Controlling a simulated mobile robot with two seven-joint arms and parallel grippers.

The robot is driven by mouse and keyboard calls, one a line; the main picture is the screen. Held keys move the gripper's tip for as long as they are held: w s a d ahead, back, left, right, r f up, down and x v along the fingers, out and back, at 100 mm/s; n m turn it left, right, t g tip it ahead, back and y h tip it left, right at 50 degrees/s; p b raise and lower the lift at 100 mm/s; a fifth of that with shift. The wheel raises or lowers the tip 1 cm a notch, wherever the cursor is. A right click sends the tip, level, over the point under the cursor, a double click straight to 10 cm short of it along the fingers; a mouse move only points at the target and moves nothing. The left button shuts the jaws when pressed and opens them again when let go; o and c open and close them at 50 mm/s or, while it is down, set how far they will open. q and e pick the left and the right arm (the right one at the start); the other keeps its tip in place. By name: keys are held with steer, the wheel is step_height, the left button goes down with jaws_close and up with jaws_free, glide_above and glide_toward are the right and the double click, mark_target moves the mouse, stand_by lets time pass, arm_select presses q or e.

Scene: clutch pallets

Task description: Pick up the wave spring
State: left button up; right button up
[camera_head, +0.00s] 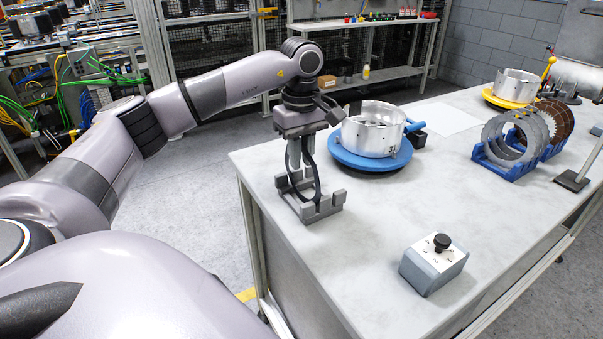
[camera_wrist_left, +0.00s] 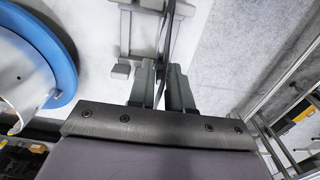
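The wave spring (camera_head: 316,178) is a thin dark ring standing upright on a grey holder (camera_head: 317,213) near the table's left edge. My left gripper (camera_head: 300,165) points down over the holder, with its fingers at the ring's upper part. In the left wrist view the spring (camera_wrist_left: 172,38) is seen edge-on, running between the two fingers of my left gripper (camera_wrist_left: 161,72). The fingers are close together, with a narrow gap around the ring. Whether both touch it cannot be told. The ring's lower edge sits at the holder (camera_wrist_left: 145,40). My right gripper is out of view.
A silver housing (camera_head: 373,130) on a blue round base (camera_head: 370,161) stands close right of the holder. A control box (camera_head: 434,264) sits in front. Blue racks with ring plates (camera_head: 511,137) and a housing on a yellow base (camera_head: 508,101) stand farther right. The middle table is clear.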

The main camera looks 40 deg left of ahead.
arm_select(q)
jaws_close()
